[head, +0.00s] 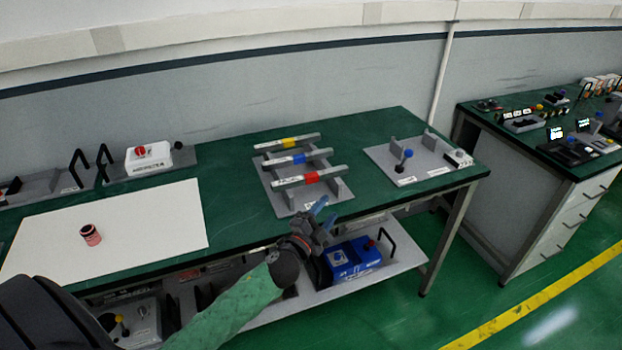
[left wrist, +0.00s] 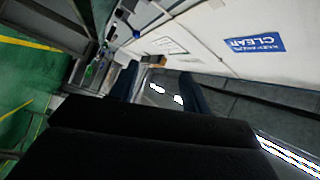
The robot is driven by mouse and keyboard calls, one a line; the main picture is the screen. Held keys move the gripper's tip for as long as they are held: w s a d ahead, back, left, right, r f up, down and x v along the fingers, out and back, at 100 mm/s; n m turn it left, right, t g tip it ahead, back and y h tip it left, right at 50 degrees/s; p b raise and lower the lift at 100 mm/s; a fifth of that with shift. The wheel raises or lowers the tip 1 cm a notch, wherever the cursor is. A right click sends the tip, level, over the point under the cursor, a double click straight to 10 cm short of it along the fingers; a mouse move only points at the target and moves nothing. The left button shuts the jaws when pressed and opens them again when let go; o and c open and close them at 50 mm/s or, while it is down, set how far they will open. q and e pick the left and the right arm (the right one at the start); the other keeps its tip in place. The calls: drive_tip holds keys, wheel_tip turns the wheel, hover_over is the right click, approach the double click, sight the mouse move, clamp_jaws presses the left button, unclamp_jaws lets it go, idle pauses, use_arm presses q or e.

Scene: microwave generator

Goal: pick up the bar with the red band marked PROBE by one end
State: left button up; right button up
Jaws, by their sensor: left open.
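The bar with the red band (head: 311,177) is the nearest of three pale bars lying across a grey rack (head: 290,205) on the green table. Its lettering is too small to read. Behind it lie a bar with a blue band (head: 298,158) and a bar with a yellow band (head: 289,143). My left gripper (head: 323,211) is open and empty, in front of the rack near the table's front edge, below and apart from the red-banded bar. Its fingers also show in the left wrist view (left wrist: 160,88). My right gripper is not in view.
A blue box (head: 352,260) sits on the lower shelf.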

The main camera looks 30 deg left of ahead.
use_arm(q)
drive_tip(key=d+r+m+h, duration=0.4)
drive_tip(key=r+m+h, duration=0.4)
drive_tip(key=r+m, duration=0.15)
drive_tip(key=m+g+y, duration=0.7)
drive_tip(key=m+g, duration=0.9)
drive_tip(key=m, duration=0.4)
approach(289, 180)
drive_tip(key=shift+w+d+f, duration=0.3)
drive_tip(key=shift+d+f, duration=0.15)
drive_tip(key=shift+w+f+y+p, duration=0.15)
drive_tip(key=shift+f+y+p, duration=0.15)
drive_tip(key=shift+f+p, duration=0.2)
drive_tip(key=shift+w+d+f, duration=0.2)
drive_tip(key=shift+f, duration=0.45)
drive_tip(key=p+x, duration=0.3)
drive_tip(key=x, duration=0.1)
drive_tip(key=shift+s+p, duration=0.15)
drive_tip(key=shift+p, duration=0.15)
drive_tip(key=shift+w+d+f, duration=0.15)
drive_tip(key=shift+w+f, duration=0.05)
drive_tip(key=shift+f, duration=0.35)
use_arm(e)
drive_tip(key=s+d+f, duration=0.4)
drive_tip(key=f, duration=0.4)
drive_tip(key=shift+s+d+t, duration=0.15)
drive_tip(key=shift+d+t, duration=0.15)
